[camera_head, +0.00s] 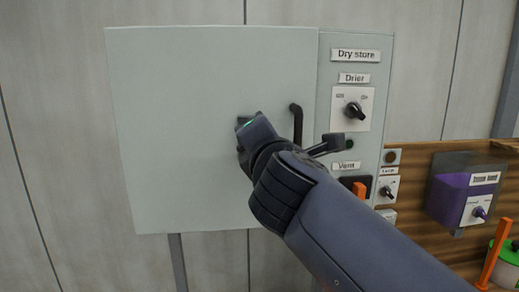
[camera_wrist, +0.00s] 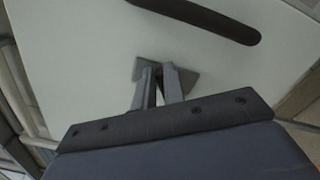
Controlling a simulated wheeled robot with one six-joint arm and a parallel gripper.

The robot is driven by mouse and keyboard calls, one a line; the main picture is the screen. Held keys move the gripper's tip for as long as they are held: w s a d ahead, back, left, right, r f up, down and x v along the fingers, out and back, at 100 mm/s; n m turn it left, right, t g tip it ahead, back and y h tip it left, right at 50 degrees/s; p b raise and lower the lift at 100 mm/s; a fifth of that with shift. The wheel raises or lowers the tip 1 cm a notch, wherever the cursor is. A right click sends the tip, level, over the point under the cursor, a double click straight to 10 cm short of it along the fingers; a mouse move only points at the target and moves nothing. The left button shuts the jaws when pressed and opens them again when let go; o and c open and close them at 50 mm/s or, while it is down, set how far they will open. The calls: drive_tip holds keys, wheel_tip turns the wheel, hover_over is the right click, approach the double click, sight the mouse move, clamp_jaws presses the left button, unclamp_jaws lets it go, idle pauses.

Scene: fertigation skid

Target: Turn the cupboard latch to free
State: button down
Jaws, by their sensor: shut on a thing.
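The cupboard is a pale grey box with a broad flat door (camera_head: 190,110) and a "Dry store" label. My gripper (camera_wrist: 160,75) is at the door face, left of the black bar handle (camera_head: 297,122). In the wrist view its two fingers are close together, shut on a small dark grey piece, which looks like the latch (camera_wrist: 194,80). The latch lies against the door, mostly covered by the fingers, so its exact angle cannot be told. The door looks closed.
The bar handle also shows in the wrist view (camera_wrist: 205,18), apart from my fingers. Right of the door are the Drier knob (camera_head: 354,110), the Vent label (camera_head: 346,167) and an orange lever (camera_head: 360,190).

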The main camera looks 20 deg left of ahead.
drive_tip(key=shift+w+d+f+m+b, duration=0.1)
drive_tip(key=shift+f+m+b, duration=0.15)
drive_tip(key=shift+m+b, duration=0.75)
drive_tip(key=shift+d+f+m+b, duration=0.1)
drive_tip(key=shift+f+m+b, duration=0.2)
drive_tip(key=shift+m+b, duration=0.65)
drive_tip(key=shift+w+f+m+b, duration=0.1)
drive_tip(key=shift+f+m+b, duration=0.15)
drive_tip(key=shift+m+b, duration=0.75)
drive_tip(key=shift+s+m+p, duration=0.1)
drive_tip(key=shift+m+p, duration=0.2)
drive_tip(key=shift+m, duration=0.25)
drive_tip(key=c, duration=1.5)
unclamp_jaws()
drive_tip(key=b+v, duration=0.2)
drive_tip(key=v, duration=0.8)
drive_tip(key=shift+s+d+r+b, duration=0.1)
drive_tip(key=shift+s+d+b, duration=0.05)
drive_tip(key=shift+s+b, duration=0.2)
